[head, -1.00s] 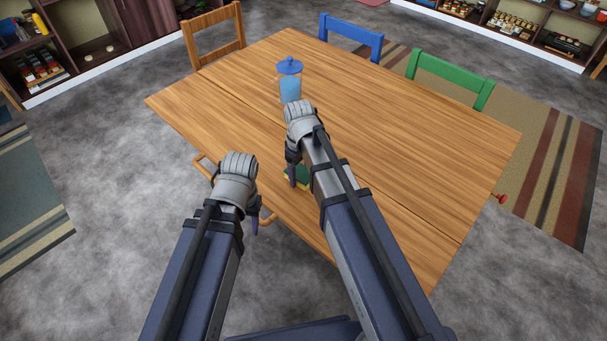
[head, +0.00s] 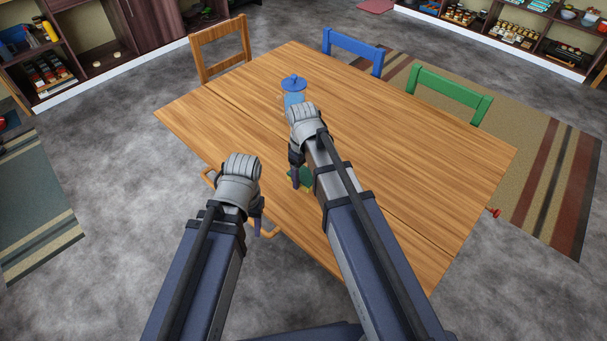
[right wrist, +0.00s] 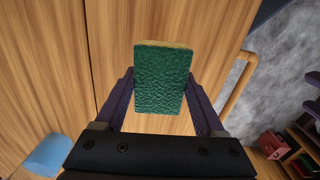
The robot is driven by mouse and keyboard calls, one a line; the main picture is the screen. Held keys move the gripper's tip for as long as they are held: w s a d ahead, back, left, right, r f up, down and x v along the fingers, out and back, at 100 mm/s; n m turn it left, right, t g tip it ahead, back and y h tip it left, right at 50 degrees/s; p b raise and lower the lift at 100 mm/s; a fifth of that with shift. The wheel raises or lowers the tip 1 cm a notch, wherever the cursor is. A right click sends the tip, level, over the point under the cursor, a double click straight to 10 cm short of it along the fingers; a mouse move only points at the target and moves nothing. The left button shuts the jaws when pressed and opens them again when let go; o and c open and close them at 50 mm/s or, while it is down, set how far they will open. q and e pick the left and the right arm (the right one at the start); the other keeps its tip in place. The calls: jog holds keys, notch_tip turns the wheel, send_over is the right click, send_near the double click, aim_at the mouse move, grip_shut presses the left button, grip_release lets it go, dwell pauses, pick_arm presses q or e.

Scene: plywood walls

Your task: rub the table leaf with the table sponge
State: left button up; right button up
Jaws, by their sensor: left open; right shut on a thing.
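The table sponge (right wrist: 162,85), green with a yellow edge, is held between the fingers of my right gripper (head: 298,178). In the head view the sponge (head: 305,180) is partly hidden by that gripper. It is over the near strip of the wooden table, the leaf (head: 225,130) on my side of the long seam. I cannot tell whether it touches the wood. My left gripper (head: 257,222) is open and empty by the table's near edge, in front of a wooden chair.
A blue lidded jar (head: 293,88) stands on the table beyond my right gripper. A wooden chair (head: 221,47), a blue chair (head: 352,48) and a green chair (head: 449,90) stand around the table. The right part of the tabletop (head: 420,160) is clear.

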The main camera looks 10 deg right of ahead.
notch_tip(320, 180, up, 3)
jog(key=p, duration=0.3)
dwell(0.4)
jog(key=shift+f, duration=0.1)
